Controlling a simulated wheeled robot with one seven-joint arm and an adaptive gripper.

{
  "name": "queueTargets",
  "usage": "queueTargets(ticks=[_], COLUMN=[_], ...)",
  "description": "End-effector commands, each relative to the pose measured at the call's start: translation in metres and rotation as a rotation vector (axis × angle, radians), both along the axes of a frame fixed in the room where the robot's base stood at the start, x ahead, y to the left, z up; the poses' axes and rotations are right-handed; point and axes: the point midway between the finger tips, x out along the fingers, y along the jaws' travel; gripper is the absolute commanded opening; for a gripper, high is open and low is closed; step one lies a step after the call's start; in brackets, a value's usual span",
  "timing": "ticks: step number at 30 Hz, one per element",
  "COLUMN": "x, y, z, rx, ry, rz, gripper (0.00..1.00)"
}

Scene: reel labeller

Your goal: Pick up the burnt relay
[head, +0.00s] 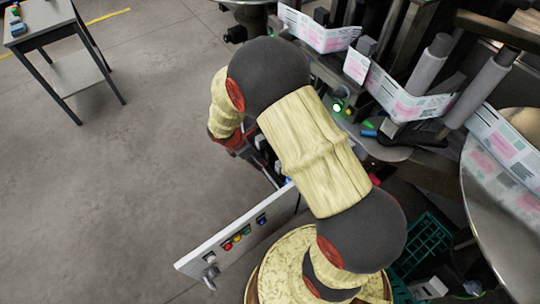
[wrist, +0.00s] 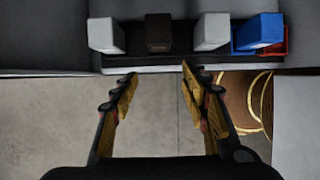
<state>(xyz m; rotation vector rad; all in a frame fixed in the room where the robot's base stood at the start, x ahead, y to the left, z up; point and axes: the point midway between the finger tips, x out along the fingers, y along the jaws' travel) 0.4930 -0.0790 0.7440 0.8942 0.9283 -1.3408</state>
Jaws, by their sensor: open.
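In the wrist view, a row of block-shaped relays sits along a dark rail at the top. The burnt relay (wrist: 158,32) is the dark brown block, second from the left, between two light grey relays. My gripper (wrist: 158,73) is open and empty, its two fingers spread below the row. The burnt relay lies above the gap between the fingertips and apart from them. In the head view my arm hides the relays and most of my gripper.
A grey relay (wrist: 106,34) and another grey relay (wrist: 211,31) flank the burnt one. A blue block (wrist: 258,31) and a red piece (wrist: 287,40) are at right. A white panel door (head: 240,232) stands open. Label web (head: 400,98) runs through the machine. The left floor is clear up to a table (head: 44,22).

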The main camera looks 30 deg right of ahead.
Motion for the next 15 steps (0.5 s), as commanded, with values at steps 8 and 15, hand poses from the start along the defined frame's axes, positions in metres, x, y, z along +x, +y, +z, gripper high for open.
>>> queueTargets(ticks=[8, 15], x=[0.001, 0.001], y=[-0.020, -0.056], z=[0.000, -0.009], rx=[0.000, 0.000], ry=[-0.002, 0.001], rz=[-0.002, -0.003], gripper=[0.45, 0.45])
